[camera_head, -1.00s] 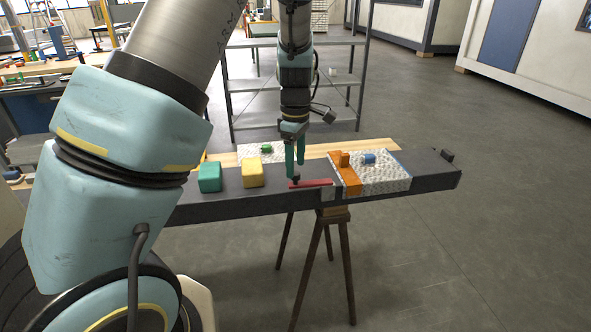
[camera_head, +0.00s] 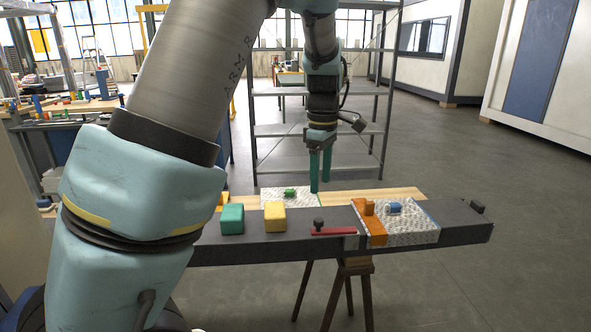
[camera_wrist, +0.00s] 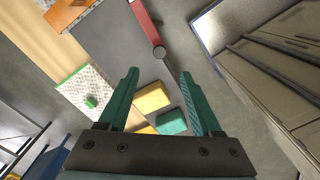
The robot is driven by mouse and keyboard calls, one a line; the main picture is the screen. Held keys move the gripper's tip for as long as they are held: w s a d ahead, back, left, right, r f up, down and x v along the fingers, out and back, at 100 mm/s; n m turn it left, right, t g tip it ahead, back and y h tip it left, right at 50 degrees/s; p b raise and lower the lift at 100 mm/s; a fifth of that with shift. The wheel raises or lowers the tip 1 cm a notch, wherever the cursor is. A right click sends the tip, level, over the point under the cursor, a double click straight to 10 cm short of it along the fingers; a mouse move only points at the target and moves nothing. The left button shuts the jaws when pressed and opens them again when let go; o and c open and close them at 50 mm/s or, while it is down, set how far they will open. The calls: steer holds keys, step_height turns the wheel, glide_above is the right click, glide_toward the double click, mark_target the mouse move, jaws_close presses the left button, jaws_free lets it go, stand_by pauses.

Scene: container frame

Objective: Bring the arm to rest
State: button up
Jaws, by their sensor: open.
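My gripper (camera_head: 320,190) hangs above the dark bench, pointing down, its teal fingers apart with nothing between them. In the wrist view, my gripper (camera_wrist: 160,95) also shows open and empty. A red bar with a dark knob (camera_head: 333,231) lies on the dark bench below and slightly right of the fingers, apart from them. It also shows in the wrist view as a red bar (camera_wrist: 145,22) beyond the fingertips.
A teal block (camera_head: 232,219) and a yellow block (camera_head: 275,217) sit on the dark bench (camera_head: 462,228). An orange piece (camera_head: 370,223) and a blue part (camera_head: 394,208) are on a textured pad to the right. A green part (camera_head: 290,193) lies behind. Metal shelves (camera_head: 275,140) stand beyond.

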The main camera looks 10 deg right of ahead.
steer(key=s+a+f+m, duration=0.1)
steer(key=s+a+m, duration=0.2)
steer(key=a, duration=0.6)
steer(key=s+a+f+m+t, duration=0.1)
steer(key=s+a+m, duration=0.2)
steer(key=a, duration=0.6)
steer(key=s+a+f+m, duration=0.2)
steer(key=s+a+m, duration=0.1)
steer(key=a, duration=0.6)
steer(key=shift+s+m+t, duration=0.25)
steer(key=shift+m+t, duration=0.05)
steer(key=shift+m, duration=0.5)
